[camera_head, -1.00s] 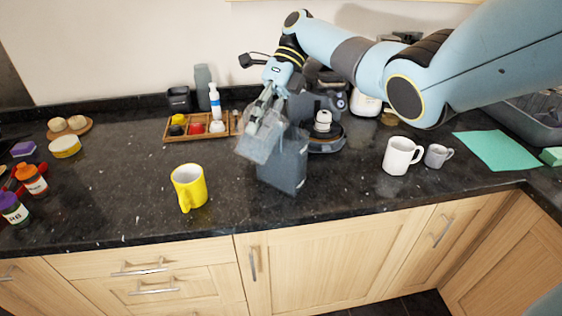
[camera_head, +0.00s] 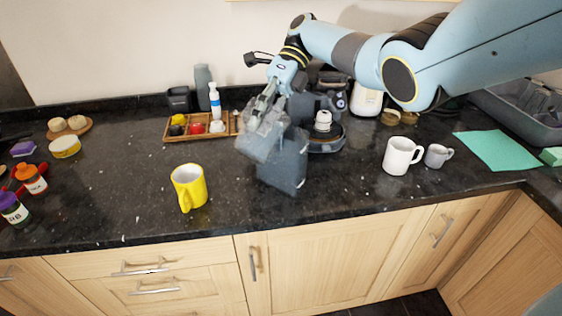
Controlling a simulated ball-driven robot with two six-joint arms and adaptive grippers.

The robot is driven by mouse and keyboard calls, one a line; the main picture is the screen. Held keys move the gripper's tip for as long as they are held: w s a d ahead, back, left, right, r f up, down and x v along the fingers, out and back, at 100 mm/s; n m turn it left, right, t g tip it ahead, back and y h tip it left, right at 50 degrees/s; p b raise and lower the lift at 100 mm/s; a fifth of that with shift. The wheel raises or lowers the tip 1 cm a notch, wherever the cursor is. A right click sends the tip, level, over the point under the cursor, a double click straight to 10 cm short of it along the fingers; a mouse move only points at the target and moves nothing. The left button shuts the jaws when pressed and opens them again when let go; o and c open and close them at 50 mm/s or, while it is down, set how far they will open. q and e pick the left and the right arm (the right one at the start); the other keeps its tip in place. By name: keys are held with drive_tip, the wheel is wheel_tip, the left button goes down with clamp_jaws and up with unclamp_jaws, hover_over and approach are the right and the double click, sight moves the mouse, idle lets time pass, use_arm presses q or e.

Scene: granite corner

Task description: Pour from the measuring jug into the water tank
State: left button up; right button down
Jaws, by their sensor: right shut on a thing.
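The measuring jug (camera_head: 258,143) is clear plastic and held by my right gripper (camera_head: 266,108), which is shut on it. The jug is tilted, at the upper left side of the water tank, overlapping it in the picture. The water tank (camera_head: 287,168) is a grey translucent box standing on the dark counter. The jug hides part of the tank's top. I cannot tell whether liquid is flowing. My left gripper is not in view.
A yellow mug (camera_head: 188,187) stands left of the tank near the front edge. A coffee machine (camera_head: 325,125) stands behind the tank. A wooden tray (camera_head: 190,136) with small items lies at back left. White mug (camera_head: 400,156) and grey mug (camera_head: 437,156) stand right.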

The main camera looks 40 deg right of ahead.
drive_tip(key=shift+d+r+y+b, duration=0.25)
drive_tip(key=shift+r+y+b, duration=0.1)
drive_tip(key=shift+y, duration=0.15)
idle(0.8)
drive_tip(key=shift+w+d+r, duration=0.1)
idle(0.4)
